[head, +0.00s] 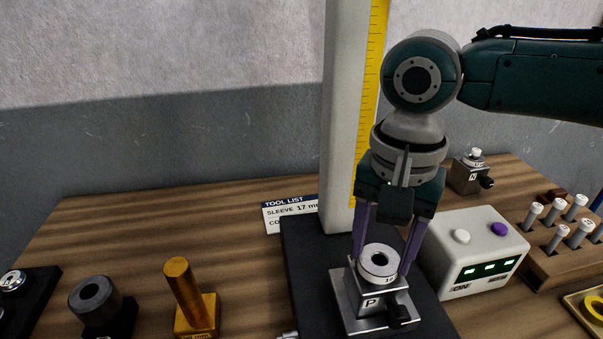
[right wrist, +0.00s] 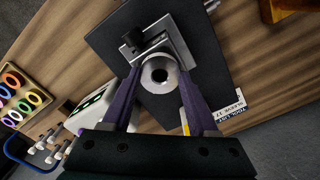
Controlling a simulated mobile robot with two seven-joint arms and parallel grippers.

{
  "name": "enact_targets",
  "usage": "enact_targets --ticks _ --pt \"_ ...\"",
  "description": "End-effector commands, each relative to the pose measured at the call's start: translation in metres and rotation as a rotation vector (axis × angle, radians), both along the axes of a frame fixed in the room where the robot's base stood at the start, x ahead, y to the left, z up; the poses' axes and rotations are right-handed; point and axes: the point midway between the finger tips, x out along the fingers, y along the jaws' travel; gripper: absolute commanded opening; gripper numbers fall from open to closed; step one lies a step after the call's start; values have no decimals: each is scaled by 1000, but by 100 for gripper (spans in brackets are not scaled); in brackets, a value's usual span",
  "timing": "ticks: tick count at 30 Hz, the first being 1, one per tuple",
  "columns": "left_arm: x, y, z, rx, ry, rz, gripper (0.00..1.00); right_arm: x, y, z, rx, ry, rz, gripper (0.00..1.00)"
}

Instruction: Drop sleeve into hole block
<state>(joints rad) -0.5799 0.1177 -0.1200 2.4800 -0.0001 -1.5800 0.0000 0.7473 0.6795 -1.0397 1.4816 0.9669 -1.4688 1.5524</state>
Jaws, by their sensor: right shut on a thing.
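The sleeve (head: 379,261) is a short grey metal ring with a round bore and a partly readable marking on its side. My right gripper (head: 383,268) points down with its purple fingers shut on the sleeve's two sides. The hole block (head: 370,302) is a silver block marked P with a dark knob, standing on a black plate. The sleeve is upright right over the block; I cannot tell whether it rests in it or hovers just above. In the right wrist view the sleeve (right wrist: 160,75) sits between the fingers, in front of the block (right wrist: 162,50). My left gripper is out of view.
A pale column (head: 340,120) with a yellow scale rises behind the black plate (head: 305,255). A white control box (head: 470,250) stands close to the right. A brass post (head: 183,285) and a dark ring on a stand (head: 97,297) are at left. A pin rack (head: 560,255) is far right.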

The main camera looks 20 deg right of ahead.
Motion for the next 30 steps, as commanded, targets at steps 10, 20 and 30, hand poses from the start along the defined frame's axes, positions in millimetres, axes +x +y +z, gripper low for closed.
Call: enact_targets --ticks 10,20,30 --pt "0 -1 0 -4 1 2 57 0 0 0 1 -1 0 94" --pt "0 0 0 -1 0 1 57 0 0 5 0 0 1 94" --pt "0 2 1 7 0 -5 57 1 0 68 1 -4 1 94"
